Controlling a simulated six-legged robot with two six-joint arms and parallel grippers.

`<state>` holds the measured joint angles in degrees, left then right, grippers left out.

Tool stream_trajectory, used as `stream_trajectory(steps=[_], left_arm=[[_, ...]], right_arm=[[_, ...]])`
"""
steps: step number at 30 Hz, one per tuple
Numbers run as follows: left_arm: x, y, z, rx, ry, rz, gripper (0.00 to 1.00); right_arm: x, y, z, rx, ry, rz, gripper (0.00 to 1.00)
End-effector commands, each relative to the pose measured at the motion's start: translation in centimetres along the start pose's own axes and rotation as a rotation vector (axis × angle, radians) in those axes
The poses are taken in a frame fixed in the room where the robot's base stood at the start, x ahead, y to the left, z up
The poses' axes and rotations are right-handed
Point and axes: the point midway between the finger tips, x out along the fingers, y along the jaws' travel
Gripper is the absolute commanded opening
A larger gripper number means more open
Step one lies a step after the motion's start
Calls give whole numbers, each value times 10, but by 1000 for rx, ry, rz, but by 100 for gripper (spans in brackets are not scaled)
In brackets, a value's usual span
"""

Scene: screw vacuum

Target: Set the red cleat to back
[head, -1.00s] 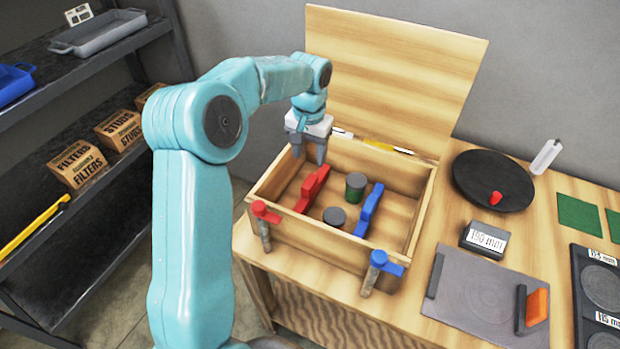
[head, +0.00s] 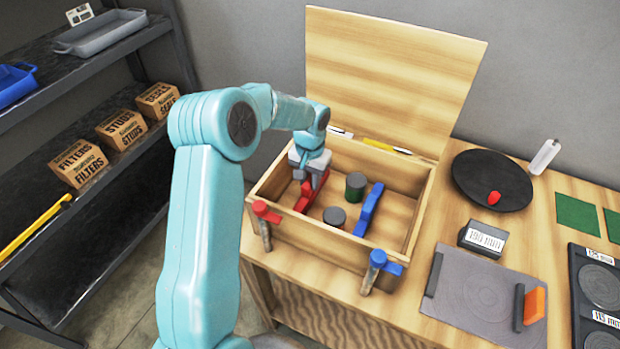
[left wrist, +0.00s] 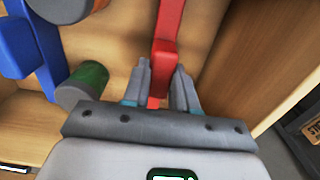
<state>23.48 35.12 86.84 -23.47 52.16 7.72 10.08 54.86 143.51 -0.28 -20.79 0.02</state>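The red cleat (head: 309,192) is a raised red bar on the left side of the wooden box's floor. It also shows in the left wrist view (left wrist: 166,45), running away from the gripper. My left gripper (head: 309,178) is down inside the box at the cleat's back end. In the left wrist view its two fingers (left wrist: 163,85) stand on either side of the red bar, open with a narrow gap; whether either finger touches it is unclear. The gripper partly hides the cleat's back end in the head view. My right gripper is not in view.
A blue cleat (head: 368,210), a green can (head: 355,186) and a dark round knob (head: 334,216) are in the box (head: 300,250). Red (head: 265,212) and blue (head: 380,260) latches stand at its front. The lid (head: 395,80) is up behind.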

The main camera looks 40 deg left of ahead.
Motion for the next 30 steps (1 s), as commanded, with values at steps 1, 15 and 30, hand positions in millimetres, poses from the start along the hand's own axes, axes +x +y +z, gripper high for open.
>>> stream_trajectory(steps=[1,15,30], left_arm=[[0,0,0,0,0,0,0],[-1,-35,0,-1,-1,0,0],[-1,-34,0,0,0,0,53]], right_arm=[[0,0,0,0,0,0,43],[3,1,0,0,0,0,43],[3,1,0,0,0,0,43]])
